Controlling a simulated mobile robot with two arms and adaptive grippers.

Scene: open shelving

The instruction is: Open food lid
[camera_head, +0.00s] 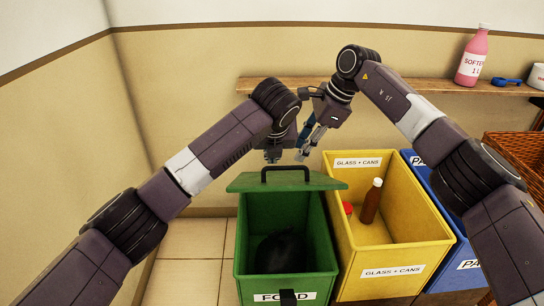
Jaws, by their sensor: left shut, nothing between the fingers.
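The green food bin (287,284) stands at the front centre with a "FOOD" label on its front. Its green lid (240,183) is swung up at the back edge, with a black handle (292,168) on it. The bin's mouth is uncovered and a dark bag shows inside. My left gripper (273,156) is shut and empty, just above and behind the handle, apart from it as far as I can see. My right gripper (306,150) is close beside it on the right, above the lid. Its fingers overlap in the view, so its opening is unclear.
A yellow "GLASS + CANS" bin (393,252) with a brown bottle (371,204) and a red-capped item stands to the right. A blue bin (462,249) and a wicker basket (515,155) are beyond it. A wooden shelf (420,87) with a pink bottle (473,58) runs along the wall behind my arms.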

